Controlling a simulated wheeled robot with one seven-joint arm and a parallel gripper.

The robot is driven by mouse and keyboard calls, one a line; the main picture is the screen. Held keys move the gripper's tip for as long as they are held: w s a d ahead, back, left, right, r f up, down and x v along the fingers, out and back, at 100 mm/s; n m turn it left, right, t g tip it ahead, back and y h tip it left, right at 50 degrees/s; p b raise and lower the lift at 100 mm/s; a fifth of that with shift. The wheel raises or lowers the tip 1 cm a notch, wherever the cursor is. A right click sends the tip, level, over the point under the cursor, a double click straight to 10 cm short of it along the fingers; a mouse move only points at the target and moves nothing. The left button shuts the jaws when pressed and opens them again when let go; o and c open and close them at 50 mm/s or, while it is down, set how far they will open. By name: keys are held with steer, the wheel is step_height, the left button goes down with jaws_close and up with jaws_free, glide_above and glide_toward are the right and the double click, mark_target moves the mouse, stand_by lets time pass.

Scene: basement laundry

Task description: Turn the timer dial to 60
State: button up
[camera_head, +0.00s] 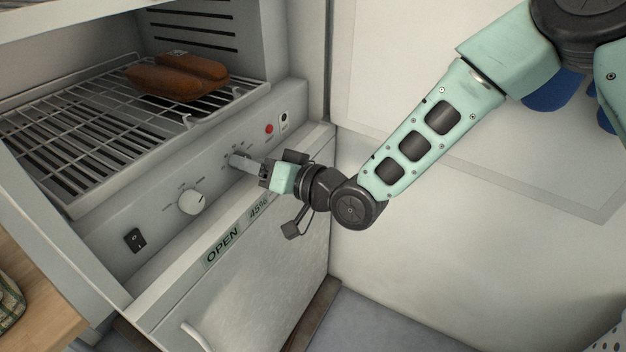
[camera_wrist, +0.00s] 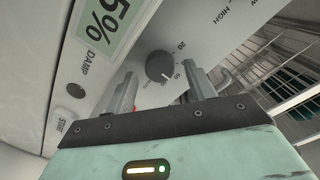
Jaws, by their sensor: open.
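The timer dial (camera_wrist: 157,64) is a round dark grey knob on the pale control panel in the wrist view. Numbers are printed around it, 20 among them, and a light pointer mark shows on its lower right side; the exact setting is too small to read surely. My gripper (camera_wrist: 162,72) is open, with one finger on each side of the dial; whether either finger touches it I cannot tell. In the head view my gripper (camera_head: 236,160) reaches the panel from the right, and its fingers largely hide the dial.
A white knob (camera_head: 192,202) sits to the left on the panel, with a black switch (camera_head: 134,239) beyond. A red button (camera_head: 269,128) is to the right. A wire rack (camera_head: 75,135) with brown objects (camera_head: 178,76) lies above. The door with an OPEN label (camera_head: 222,248) is below.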

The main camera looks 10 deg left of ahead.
steer(key=v, duration=1.6)
steer(key=shift+d, duration=0.3)
steer(key=shift+s, duration=0.15)
